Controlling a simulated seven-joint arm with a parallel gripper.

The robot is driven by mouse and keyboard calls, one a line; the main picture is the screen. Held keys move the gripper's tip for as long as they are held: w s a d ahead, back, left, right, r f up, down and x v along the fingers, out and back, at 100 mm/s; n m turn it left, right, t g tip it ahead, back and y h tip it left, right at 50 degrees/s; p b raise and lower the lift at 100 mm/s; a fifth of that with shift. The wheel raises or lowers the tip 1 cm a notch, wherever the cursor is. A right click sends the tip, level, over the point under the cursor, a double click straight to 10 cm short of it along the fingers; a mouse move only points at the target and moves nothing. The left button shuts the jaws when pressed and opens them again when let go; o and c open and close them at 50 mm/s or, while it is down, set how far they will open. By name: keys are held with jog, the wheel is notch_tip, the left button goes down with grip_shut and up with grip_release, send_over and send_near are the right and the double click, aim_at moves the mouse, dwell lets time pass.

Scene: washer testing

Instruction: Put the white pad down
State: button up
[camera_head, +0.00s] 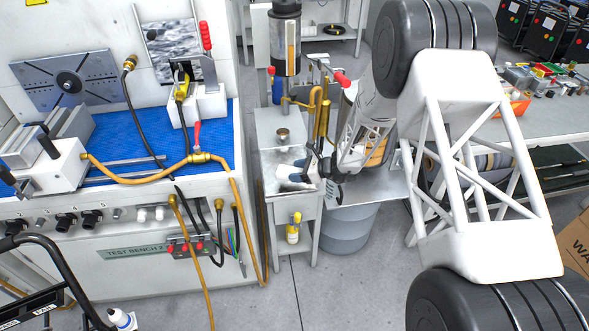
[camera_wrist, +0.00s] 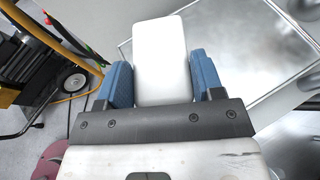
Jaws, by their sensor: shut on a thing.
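The white pad (camera_wrist: 162,58) is a plain block with rounded corners. In the wrist view it stands out between the two blue fingers of my gripper (camera_wrist: 162,82), which touch it on both sides. My gripper is shut on it. Below and beyond it is bare grey metal. In the head view my gripper (camera_head: 318,172) is beside the small grey metal stand, partly hidden by my own arm. A pale shape lies by the fingers there, too small to tell clearly.
A flat metal tray (camera_head: 372,186) shows right of the stand, above a grey bin (camera_head: 346,232). The test bench (camera_head: 150,246) with hoses is at left. A wheeled cart (camera_wrist: 40,60) shows left in the wrist view.

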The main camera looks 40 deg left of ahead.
aim_at(295, 168)
jog(key=shift+w+a+f, duration=0.15)
jog(key=shift+w+a, duration=0.8)
jog(key=shift+a, duration=0.05)
jog(key=shift+w+a+f, duration=0.1)
jog(key=shift+w+a, duration=0.85)
jog(key=shift+a, duration=0.05)
jog(key=shift+f, duration=0.15)
jog(key=shift+f, duration=1.65)
jog(key=o, duration=0.9)
jog(key=shift+f, duration=0.1)
jog(key=v, duration=1.2)
jog(key=shift+r, duration=0.2)
